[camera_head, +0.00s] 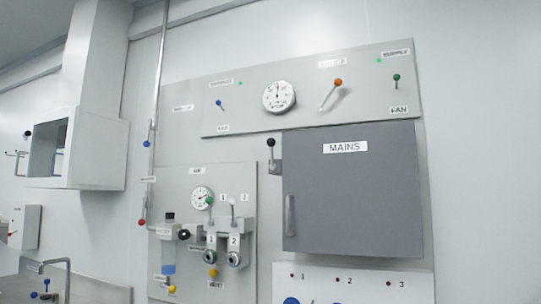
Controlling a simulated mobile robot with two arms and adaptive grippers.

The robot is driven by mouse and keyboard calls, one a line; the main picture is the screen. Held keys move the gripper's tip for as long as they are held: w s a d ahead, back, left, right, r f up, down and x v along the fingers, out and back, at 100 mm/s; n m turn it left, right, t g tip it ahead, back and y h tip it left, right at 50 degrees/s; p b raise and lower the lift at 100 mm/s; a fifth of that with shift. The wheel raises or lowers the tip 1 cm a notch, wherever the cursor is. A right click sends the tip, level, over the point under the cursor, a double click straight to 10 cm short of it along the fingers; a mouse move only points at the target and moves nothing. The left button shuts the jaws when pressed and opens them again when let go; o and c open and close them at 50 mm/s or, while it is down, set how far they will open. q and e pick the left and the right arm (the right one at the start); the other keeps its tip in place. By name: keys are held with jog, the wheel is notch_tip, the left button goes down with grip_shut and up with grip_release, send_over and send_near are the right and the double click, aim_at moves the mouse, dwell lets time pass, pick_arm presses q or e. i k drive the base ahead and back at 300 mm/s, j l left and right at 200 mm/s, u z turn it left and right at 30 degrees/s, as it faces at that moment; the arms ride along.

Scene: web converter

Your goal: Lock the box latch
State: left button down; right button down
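A dark grey box (352,195) labelled MAINS is mounted on the wall panel at the right. Its door looks shut, with a vertical handle (290,215) at the door's left edge. A lever with a black ball knob (270,143) stands upright at the box's upper left, beside a small grey bracket (275,167); it looks like the latch. I cannot tell from here whether it is engaged. Neither of my grippers shows in this view.
Above the box, a panel (235,114) carries a gauge (278,97) and an orange-knobbed lever (338,83). To the left, the AIR panel (245,190) has valves and a gauge. An open-fronted wall box (92,150) protrudes at far left. A numbered panel (380,292) sits below.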

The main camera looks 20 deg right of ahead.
aim_at(270, 142)
jog(key=i+j+z, duration=0.25)
jog(key=i+j, duration=0.15)
jog(key=j, duration=0.2)
jog(key=i+j+z, duration=0.1)
jog(key=j, duration=0.2)
jog(key=i+j+z, duration=0.1)
jog(key=i+j, duration=0.15)
jog(key=i+j+z, duration=0.15)
jog(key=j, duration=0.25)
jog(key=i+j+z, duration=0.1)
jog(key=j, duration=0.25)
jog(key=i+j+z, duration=0.1)
jog(key=j, duration=0.25)
jog(key=i+j+z, duration=0.15)
jog(key=j, duration=0.25)
